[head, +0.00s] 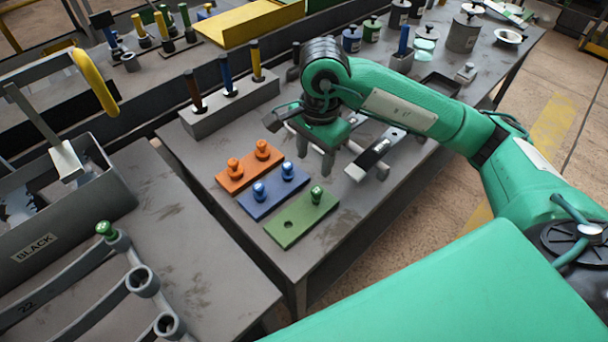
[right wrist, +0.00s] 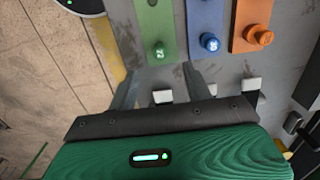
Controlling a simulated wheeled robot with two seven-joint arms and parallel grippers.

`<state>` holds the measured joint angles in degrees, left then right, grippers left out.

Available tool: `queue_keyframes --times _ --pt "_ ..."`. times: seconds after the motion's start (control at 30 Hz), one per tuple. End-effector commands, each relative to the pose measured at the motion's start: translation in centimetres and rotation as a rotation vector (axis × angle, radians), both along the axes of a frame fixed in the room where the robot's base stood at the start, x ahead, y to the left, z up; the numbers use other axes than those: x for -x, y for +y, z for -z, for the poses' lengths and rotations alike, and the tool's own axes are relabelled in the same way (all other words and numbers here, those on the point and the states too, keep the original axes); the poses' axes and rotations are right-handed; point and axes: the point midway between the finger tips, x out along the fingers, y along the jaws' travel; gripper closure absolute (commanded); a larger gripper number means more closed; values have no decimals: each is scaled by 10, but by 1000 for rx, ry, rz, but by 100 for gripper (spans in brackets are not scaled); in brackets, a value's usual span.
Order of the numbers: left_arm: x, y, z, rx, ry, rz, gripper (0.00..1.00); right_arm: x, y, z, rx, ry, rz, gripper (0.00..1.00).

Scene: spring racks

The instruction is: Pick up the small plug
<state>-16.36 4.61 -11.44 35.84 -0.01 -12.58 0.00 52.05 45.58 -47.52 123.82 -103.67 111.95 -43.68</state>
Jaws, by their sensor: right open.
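Several small plugs stand on coloured plates on the table; I cannot tell which one is meant by size. The green plate (head: 285,232) holds one green plug (head: 316,194) and has one empty hole. The blue plate (head: 265,205) holds two blue plugs (head: 288,170). The orange plate (head: 237,183) holds two orange plugs (head: 262,149). My right gripper (head: 314,165) is open and empty, over the table just behind the plates. In the right wrist view its fingers (right wrist: 160,72) are apart, with the green plug (right wrist: 160,50) beyond them. My left gripper is not in view.
A grey block (head: 232,112) with several upright handles stands behind the plates. A black-and-silver tool (head: 368,160) lies right of my gripper. Another green plug (head: 106,230) tops a curved grey rack (head: 70,273) at lower left, near a bin marked BLACK (head: 50,232).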

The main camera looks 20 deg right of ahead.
Motion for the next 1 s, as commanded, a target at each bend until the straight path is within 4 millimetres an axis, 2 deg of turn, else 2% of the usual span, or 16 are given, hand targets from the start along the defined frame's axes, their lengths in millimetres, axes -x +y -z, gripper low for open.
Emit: queue_keyframes --times 0.1,0.17,0.4,0.5,0.63,0.83,1.0 --pt "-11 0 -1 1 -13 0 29 -2 -10 -1 47 -7 4 50" --pt "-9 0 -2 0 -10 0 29 -2 -12 3 54 -5 4 50" --pt "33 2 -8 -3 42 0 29 -1 -12 44 53 -1 6 50" --pt "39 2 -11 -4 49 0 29 -1 -11 61 52 -3 5 50" --pt "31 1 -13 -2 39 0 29 -1 -11 77 50 -5 4 50" --pt "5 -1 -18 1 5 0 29 -1 -11 86 50 -5 4 50" --pt "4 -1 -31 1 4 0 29 0 -10 105 50 -2 5 50"
